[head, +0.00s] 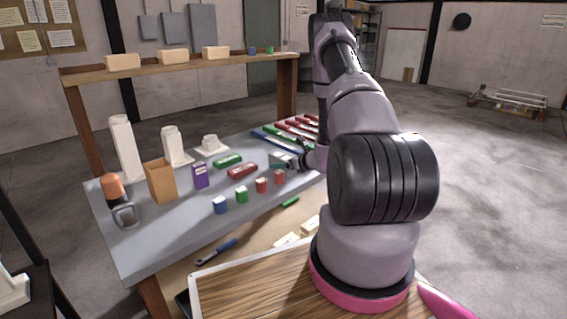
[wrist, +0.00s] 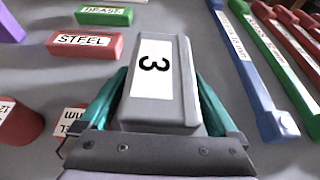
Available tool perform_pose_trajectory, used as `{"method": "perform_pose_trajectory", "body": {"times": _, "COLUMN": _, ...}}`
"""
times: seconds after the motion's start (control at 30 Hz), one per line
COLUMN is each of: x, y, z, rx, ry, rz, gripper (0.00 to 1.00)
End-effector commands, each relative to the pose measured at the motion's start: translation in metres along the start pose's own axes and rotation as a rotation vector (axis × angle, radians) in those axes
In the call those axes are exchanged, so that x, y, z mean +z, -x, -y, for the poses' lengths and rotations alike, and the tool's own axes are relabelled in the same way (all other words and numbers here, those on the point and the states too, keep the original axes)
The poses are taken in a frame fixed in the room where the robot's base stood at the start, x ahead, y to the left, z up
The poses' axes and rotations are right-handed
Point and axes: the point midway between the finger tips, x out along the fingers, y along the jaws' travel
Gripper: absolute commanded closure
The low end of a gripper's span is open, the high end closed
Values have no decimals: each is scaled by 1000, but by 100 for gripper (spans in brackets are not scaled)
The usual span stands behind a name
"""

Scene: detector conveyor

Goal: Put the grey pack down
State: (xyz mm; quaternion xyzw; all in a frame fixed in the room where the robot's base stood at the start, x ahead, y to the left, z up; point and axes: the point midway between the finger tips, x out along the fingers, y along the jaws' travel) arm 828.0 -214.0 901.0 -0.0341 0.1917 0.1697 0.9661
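The grey pack (wrist: 185,107), with a white label reading 3, sits between the two teal fingers of my gripper (wrist: 162,105) in the wrist view. The fingers press along both of its sides. In the head view my gripper (head: 292,160) is low over the grey table top (head: 160,240), toward its right part. The pack is mostly hidden there by the gripper and arm. I cannot tell whether the pack touches the table.
A red STEEL block (wrist: 84,46) and a green BRASS block (wrist: 104,16) lie left of the pack. A long blue bar (wrist: 245,70) and red bars (wrist: 300,55) lie right. Several coloured cylinders, including a blue one (head: 220,205), stand along the front edge.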

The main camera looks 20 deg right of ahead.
Motion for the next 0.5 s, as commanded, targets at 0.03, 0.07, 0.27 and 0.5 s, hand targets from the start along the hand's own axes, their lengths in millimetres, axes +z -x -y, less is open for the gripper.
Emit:
{"method": "perform_pose_trajectory", "body": {"times": 0.03, "x": 0, "y": 0, "z": 0, "rx": 0, "ry": 0, "rz": 0, "gripper": 0}}
{"method": "perform_pose_trajectory", "body": {"times": 0.07, "x": 0, "y": 0, "z": 0, "rx": 0, "ry": 0, "rz": 0, "gripper": 0}}
{"method": "perform_pose_trajectory", "body": {"times": 0.27, "x": 2, "y": 1, "z": 0, "rx": 0, "ry": 0, "rz": 0, "gripper": 0}}
{"method": "perform_pose_trajectory", "body": {"times": 0.5, "x": 3, "y": 32, "z": 1, "rx": -2, "ry": -2, "rz": -1, "gripper": 0}}
